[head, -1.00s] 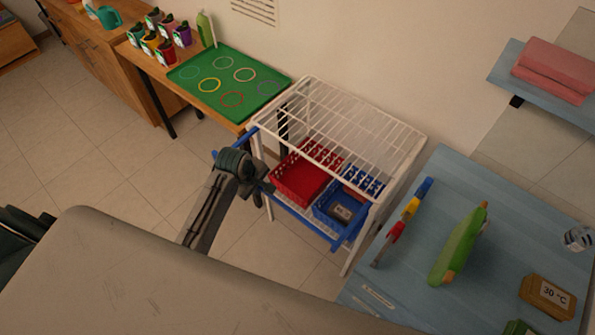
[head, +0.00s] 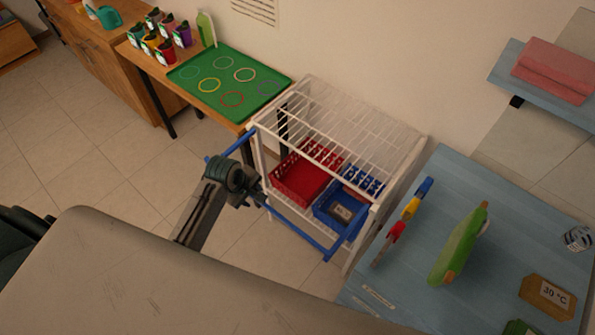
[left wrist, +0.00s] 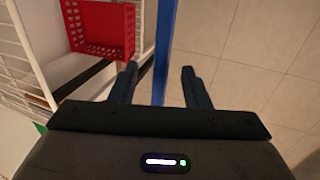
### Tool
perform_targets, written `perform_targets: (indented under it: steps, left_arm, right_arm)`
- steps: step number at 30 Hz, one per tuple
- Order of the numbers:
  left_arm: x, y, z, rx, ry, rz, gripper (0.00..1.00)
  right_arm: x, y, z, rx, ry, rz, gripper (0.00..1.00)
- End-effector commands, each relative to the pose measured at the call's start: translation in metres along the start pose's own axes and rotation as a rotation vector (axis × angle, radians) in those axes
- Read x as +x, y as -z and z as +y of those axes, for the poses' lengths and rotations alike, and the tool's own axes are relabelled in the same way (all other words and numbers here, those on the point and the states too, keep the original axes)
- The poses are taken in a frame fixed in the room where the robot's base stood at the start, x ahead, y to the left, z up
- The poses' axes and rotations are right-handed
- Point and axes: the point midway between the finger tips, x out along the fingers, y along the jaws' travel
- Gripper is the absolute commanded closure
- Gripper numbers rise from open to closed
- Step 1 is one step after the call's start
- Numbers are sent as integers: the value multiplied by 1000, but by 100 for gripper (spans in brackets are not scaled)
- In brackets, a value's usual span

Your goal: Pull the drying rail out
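The blue drying rail (head: 299,233) stands out from the front of the white wire rack (head: 383,139). Its left side bar runs back to the rack, and its right side bar does too. My left gripper (head: 255,189) is at the rail's front bar, covering part of it in the head view. In the left wrist view the rail (left wrist: 165,45) runs between the two fingers of my left gripper (left wrist: 160,72), with gaps showing beside it. The fingers are apart. My right gripper is not in view.
A red basket (head: 296,184) and a blue basket (head: 323,211) sit inside the rack. A wooden table with a green mat (head: 207,71) stands to the left, a light-blue table (head: 419,264) to the right. Tiled floor (head: 119,218) is free before the rack.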

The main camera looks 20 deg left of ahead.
Motion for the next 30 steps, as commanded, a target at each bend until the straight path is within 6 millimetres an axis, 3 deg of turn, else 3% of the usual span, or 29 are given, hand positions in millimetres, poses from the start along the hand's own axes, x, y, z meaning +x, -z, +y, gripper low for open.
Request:
perform_targets:
  steps: [11,30]
  left_arm:
    - [-2,0,1,0,-2,1,45]
    - [-50,0,16,1,-3,2,45]
  right_arm:
    - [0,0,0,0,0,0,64]
    - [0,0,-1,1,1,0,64]
